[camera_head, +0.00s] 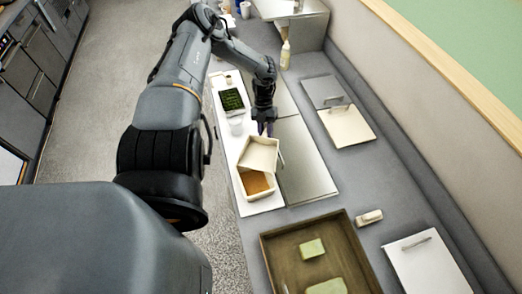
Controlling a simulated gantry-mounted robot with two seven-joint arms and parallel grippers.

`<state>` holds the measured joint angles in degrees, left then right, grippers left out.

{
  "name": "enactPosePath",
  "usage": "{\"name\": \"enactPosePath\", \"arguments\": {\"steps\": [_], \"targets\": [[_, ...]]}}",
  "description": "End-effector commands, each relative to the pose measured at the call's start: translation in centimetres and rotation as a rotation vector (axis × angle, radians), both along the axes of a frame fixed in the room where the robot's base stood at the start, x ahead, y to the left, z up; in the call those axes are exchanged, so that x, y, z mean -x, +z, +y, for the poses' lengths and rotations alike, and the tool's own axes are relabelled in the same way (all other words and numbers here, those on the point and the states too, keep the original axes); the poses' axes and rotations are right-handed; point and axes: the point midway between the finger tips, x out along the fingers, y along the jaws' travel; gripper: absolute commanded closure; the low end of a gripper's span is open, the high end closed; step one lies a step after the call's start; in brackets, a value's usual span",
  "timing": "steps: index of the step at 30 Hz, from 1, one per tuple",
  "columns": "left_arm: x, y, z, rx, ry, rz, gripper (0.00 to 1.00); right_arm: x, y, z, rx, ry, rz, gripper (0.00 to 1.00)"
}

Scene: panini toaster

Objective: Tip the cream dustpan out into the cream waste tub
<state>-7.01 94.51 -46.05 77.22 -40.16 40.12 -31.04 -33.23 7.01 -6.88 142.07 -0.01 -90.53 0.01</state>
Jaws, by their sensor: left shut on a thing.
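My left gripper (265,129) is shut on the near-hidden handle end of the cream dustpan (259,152). The dustpan's pale pan is held over the far part of the cream waste tub (244,186) and looks tilted. The tub is an open box on the white board, and its near part shows an orange-brown inside. The pan hides the tub's far part. I cannot tell whether pan and tub touch, or whether anything lies in the pan. My right gripper is not in view.
A white cup (235,126) and a dark tray of green stuff (231,99) stand beyond the tub. A metal lid (302,165) lies to its right. A brown tray (283,252) with green blocks is nearer. A bottle (285,55) stands at the back.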

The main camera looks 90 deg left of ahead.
Motion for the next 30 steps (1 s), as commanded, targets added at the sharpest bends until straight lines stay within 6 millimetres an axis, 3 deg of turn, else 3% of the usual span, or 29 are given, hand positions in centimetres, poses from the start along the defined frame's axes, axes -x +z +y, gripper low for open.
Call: {"name": "enactPosePath", "arguments": {"steps": [5,21,30], "targets": [[-0.1,0.7,0.2,-0.002,0.0,-0.001,1.0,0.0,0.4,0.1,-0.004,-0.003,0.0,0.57],[-0.9,7.1,2.6,-0.004,-0.001,-0.001,1.0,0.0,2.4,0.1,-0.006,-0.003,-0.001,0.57],[-1.0,8.0,2.8,-0.001,0.0,0.0,1.0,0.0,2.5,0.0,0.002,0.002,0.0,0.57]]}}
